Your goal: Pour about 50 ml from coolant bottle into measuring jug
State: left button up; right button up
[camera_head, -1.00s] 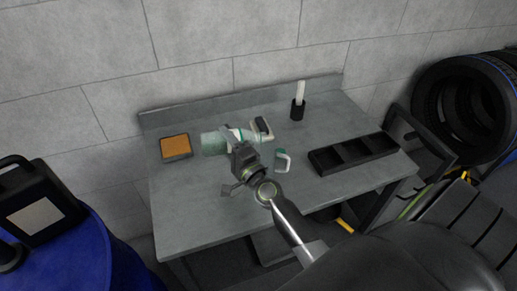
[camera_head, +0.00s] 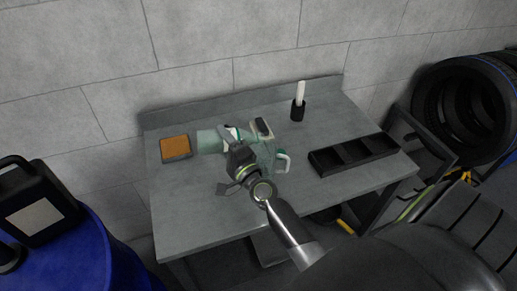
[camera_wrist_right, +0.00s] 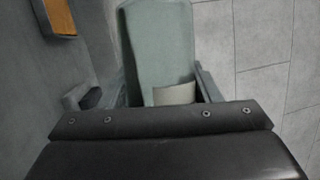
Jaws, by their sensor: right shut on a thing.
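The coolant bottle (camera_head: 210,141) is pale green and translucent. My right gripper (camera_head: 236,145) is shut on it and holds it tipped nearly level above the bench, its wide end to the left. Its other end is partly hidden by the gripper. In the right wrist view the bottle (camera_wrist_right: 160,45) stands out between the fingers, with a cream label low on it. The measuring jug (camera_head: 267,157) stands on the bench just right of the gripper, its pale handle to the right. I cannot tell its liquid level. My left gripper is not in view.
An orange-topped tray (camera_head: 175,148) lies left of the bottle. A small dark-and-cream item (camera_head: 263,128) lies behind the jug. A black cup with a white stick (camera_head: 298,108) stands at the back. A black compartment tray (camera_head: 352,155) is at right. The front left bench is clear.

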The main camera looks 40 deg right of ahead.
jog(key=shift+a+r, duration=0.1)
jog(key=shift+a, duration=0.15)
jog(key=shift+w+a, duration=0.15)
jog(key=shift+a, duration=0.05)
jog(key=shift+w+a, duration=0.1)
jog(key=shift+a, duration=0.05)
dwell(0.4)
jog(key=shift+m+b, duration=0.4)
dwell(2.4)
